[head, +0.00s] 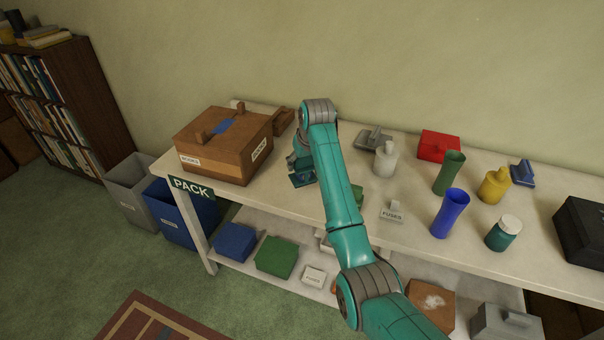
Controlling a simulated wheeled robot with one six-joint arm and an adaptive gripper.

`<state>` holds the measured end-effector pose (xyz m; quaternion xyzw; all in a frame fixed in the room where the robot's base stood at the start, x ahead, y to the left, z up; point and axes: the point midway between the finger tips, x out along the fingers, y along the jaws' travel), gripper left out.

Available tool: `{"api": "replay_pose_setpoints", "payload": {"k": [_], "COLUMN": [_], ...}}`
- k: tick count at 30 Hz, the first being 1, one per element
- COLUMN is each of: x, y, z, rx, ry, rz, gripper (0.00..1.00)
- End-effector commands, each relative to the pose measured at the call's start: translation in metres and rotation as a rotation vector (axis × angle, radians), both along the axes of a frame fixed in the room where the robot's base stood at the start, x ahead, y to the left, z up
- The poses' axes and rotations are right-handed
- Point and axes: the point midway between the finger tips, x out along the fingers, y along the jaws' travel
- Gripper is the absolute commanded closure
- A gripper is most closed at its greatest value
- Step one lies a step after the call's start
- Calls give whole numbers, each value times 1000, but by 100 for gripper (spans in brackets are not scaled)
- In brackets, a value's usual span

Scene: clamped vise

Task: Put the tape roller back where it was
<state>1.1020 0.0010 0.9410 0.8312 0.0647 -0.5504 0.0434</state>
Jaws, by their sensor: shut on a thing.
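The object is at or just above the bench top; contact cannot be told. The fingertips are hard to make out. A strip of blue tape (224,126) lies on the box lid.
The brown box (215,152) stands left of my gripper, with a brown object (283,121) behind it. A grey tool (372,138), white bottle (385,160), FUSES holder (391,213), red box (438,146) and blue item (522,173) stand right. The front bench (275,204) has some bare room.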

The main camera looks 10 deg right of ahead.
Motion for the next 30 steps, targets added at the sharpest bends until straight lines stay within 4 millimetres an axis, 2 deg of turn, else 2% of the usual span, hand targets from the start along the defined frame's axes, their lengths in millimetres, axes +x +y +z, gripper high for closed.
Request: {"api": "replay_pose_setpoints", "payload": {"k": [9, 20, 21, 23, 24, 30], "x": [0, 0, 0, 0, 0, 0], "y": [0, 0, 0, 0, 0, 0], "z": [-43, -47, -48, -47, -47, -47], "rx": [0, 0, 0, 0, 0, 0], "ry": [1, 1, 1, 1, 1, 1], "rz": [0, 0, 0, 0, 0, 0], "gripper": [62, 62, 29, 14, 9, 9]}}
